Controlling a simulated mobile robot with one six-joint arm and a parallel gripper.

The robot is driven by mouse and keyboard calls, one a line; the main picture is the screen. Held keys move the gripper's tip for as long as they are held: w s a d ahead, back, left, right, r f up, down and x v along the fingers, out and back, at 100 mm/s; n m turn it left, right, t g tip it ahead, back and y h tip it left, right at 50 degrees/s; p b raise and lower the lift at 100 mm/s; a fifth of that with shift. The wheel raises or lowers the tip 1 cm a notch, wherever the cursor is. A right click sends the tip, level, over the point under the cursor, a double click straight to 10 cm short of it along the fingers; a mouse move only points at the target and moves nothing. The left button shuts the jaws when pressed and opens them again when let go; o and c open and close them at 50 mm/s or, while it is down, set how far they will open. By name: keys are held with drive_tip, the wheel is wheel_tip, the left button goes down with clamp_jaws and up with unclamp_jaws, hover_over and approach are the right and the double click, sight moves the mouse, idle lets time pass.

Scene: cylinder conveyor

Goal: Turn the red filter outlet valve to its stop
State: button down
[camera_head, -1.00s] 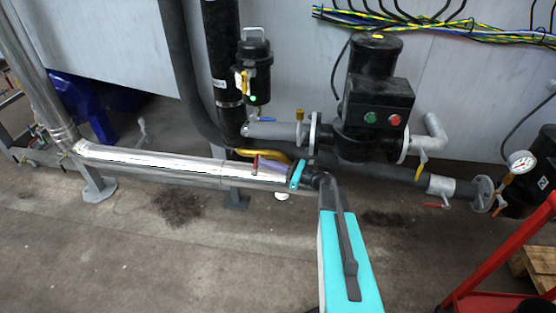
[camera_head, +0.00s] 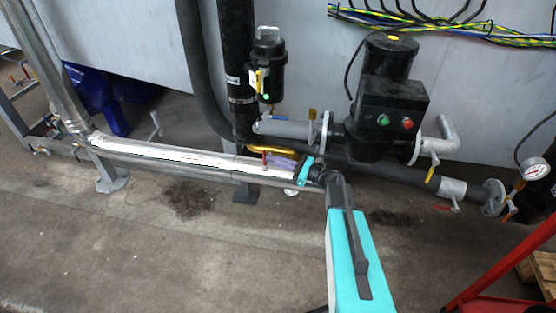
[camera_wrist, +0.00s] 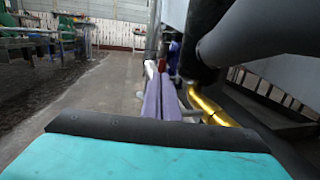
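The red valve handle (camera_head: 264,158) is a small upright red piece beside the yellow pipe, under the black filter canister (camera_head: 269,65). It also shows in the wrist view (camera_wrist: 162,65), at the far end of my fingers. My gripper (camera_head: 273,160) reaches left from my teal wrist, low along the shiny pipe. In the wrist view, its two lavender fingers (camera_wrist: 161,88) lie close together with only a thin gap. The red handle sits at their tips and they appear shut on it. The fingers hide the lower part of the handle and the valve body.
The shiny pipe (camera_head: 170,158) runs left beside my gripper. The yellow pipe (camera_wrist: 207,107) and dark pipes are close on the right in the wrist view. A black pump (camera_head: 385,105) stands to the right. A red cart (camera_head: 497,270) is at lower right. The floor in front is open.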

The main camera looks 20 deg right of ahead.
drive_tip(key=r+p+v, duration=0.1)
drive_tip(key=p+v, duration=0.1)
drive_tip(key=v, duration=1.2)
drive_tip(key=shift+r, duration=0.2)
drive_tip(key=s+a+f+n+g+p, duration=0.2)
drive_tip(key=s+a+f+n+g, duration=0.1)
drive_tip(key=a, duration=0.4)
drive_tip(key=s+a+f+n+g+p, duration=0.2)
drive_tip(key=a+f+g, duration=0.1)
drive_tip(key=a, duration=0.3)
drive_tip(key=s+a+f+n+g+h+p, duration=0.25)
drive_tip(key=s+a+f+n+g, duration=0.2)
drive_tip(key=s, duration=0.25)
drive_tip(key=s+a+f+n+g+h+p, duration=0.2)
drive_tip(key=s+a+f+n+g+p, duration=0.15)
drive_tip(key=s+a, duration=0.35)
drive_tip(key=s+d+n+g+h+p, duration=0.2)
drive_tip(key=s+n+h, duration=0.3)
drive_tip(key=s, duration=0.4)
drive_tip(key=s+d+n+g+h+p, duration=0.2)
drive_tip(key=s+n+h+p, duration=0.2)
drive_tip(key=s+n, duration=0.4)
drive_tip(key=shift+s+d+r+n+h+p, duration=0.2)
drive_tip(key=shift+s+r+n+h+p, duration=0.15)
drive_tip(key=shift+s, duration=0.6)
